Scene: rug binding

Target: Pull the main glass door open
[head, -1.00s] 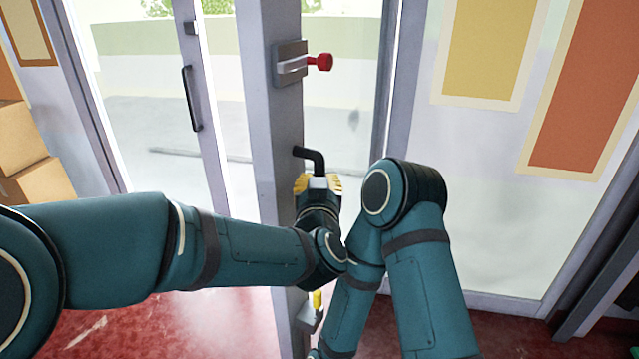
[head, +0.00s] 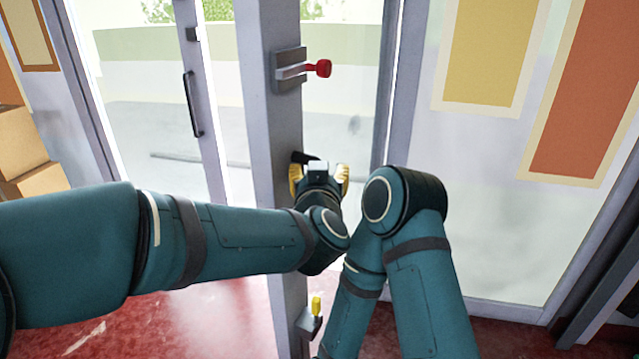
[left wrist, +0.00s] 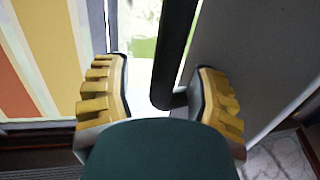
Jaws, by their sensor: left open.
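The main glass door has a grey upright stile (head: 268,120) in the middle of the head view, with glass beside it. Its black handle (head: 303,158) sits below the red-knobbed latch (head: 290,70) and is mostly hidden by my left gripper (head: 318,176). That gripper is open at the handle, with its yellow-padded fingers spread. In the left wrist view, the dark handle bar (left wrist: 175,45) runs between the two fingers, with space on both sides, so it is not clamped.
Another glass leaf with a long black handle (head: 192,104) stands to the left. Cardboard boxes (head: 22,150) are stacked at the far left. The red floor (head: 215,320) looks clear in front.

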